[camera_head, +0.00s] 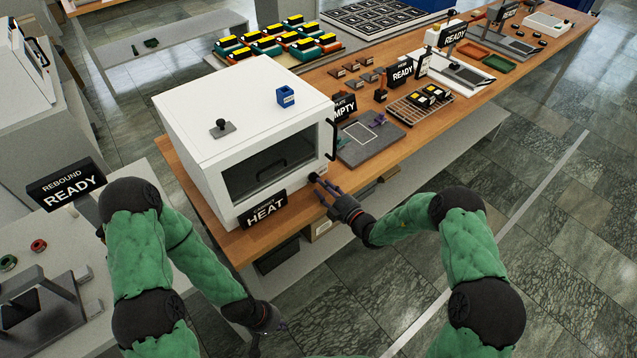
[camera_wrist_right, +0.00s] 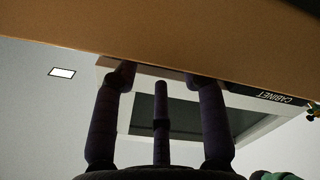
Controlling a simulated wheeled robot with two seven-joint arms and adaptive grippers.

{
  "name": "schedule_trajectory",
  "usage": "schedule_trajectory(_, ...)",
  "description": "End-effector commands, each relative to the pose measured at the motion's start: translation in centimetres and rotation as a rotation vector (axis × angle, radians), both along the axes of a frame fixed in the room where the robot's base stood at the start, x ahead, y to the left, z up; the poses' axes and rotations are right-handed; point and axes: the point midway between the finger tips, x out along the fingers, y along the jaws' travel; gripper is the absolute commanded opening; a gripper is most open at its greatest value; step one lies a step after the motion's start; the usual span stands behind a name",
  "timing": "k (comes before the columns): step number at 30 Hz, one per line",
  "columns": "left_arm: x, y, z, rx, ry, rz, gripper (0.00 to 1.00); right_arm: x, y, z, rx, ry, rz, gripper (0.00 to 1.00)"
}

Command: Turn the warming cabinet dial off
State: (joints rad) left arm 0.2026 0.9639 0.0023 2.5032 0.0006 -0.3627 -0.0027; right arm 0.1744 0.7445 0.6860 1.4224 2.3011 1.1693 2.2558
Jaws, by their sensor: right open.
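The white warming cabinet (camera_head: 200,128) stands on the wooden bench with its dark-windowed front facing me. A black HEAT sign (camera_head: 265,209) stands at its front. A small dark dial (camera_head: 313,177) shows at the lower right of the cabinet front. My right gripper (camera_head: 322,189) is open, its fingertips close to the dial; I cannot tell whether they touch it. In the right wrist view its fingers (camera_wrist_right: 160,78) point toward the cabinet front (camera_wrist_right: 122,122), and I cannot make out the dial. My left gripper (camera_head: 268,318) hangs low beside the bench; its jaws are unclear.
A blue block (camera_head: 285,96) and a black knob-like piece (camera_head: 222,128) are on the cabinet top. A grey plate station (camera_head: 372,145) with an EMPTY sign (camera_head: 344,108) is right of the cabinet. A REBOUND READY sign (camera_head: 67,185) stands at left. Open floor lies right.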

Motion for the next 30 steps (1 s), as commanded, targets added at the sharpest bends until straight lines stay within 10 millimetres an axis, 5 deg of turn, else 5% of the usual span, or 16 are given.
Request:
schedule_trajectory(12,0.0,0.0,0.0,0.000,0.000,0.000,0.00,-5.9,-4.3,0.0,0.000,-0.001,0.001,0.43)
schedule_trajectory(30,0.0,0.0,-0.1,0.000,0.000,0.000,0.00,-7.3,-4.2,-0.5,-0.041,-0.007,0.038,0.43)
